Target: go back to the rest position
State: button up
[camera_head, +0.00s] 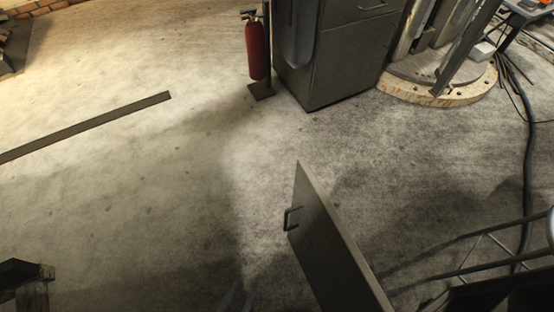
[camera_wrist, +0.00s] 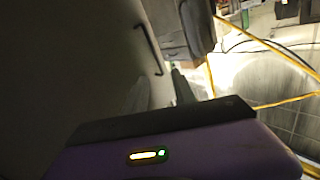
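An open grey door (camera_head: 335,245) with a dark handle (camera_head: 291,218) stands at the lower middle of the head view. In the wrist view a grey panel (camera_wrist: 85,55) fills the left side, and its dark bar handle (camera_wrist: 148,50) shows near the panel's right edge. The purple housing at the bottom, with a lit indicator, looks like my own wrist. A narrow dark shape above it may be a finger of my gripper (camera_wrist: 182,88). It is apart from the handle in the picture. Whether the fingers are open or shut is unclear. My gripper does not show in the head view.
A red fire extinguisher (camera_head: 257,50) stands beside a grey cabinet (camera_head: 335,60) at the top. A round wooden base (camera_head: 450,95) and a black hose (camera_head: 528,150) lie to the right. A dark strip (camera_head: 90,125) lies on the left floor, which is largely clear.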

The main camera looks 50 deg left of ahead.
jog(key=w+d+r+m+p, duration=0.15)
jog(key=w+d+r, duration=0.25)
jog(key=r, duration=0.4)
jog(key=w+d+r+m+p, duration=0.1)
jog(key=w+d+r+p, duration=0.2)
jog(key=r, duration=0.5)
jog(key=d+r+h+p, duration=0.1)
jog(key=d+r+h, duration=0.1)
jog(key=d+r, duration=0.3)
jog(key=s+d+r+m+h+p, duration=0.1)
jog(key=d+r, duration=0.4)
jog(key=d, duration=0.7)
jog(key=s+d+r+g+h+p, duration=0.1)
jog(key=d+r+h+p, duration=0.1)
jog(key=d+r+h, duration=0.3)
jog(key=shift+d, duration=2.3)
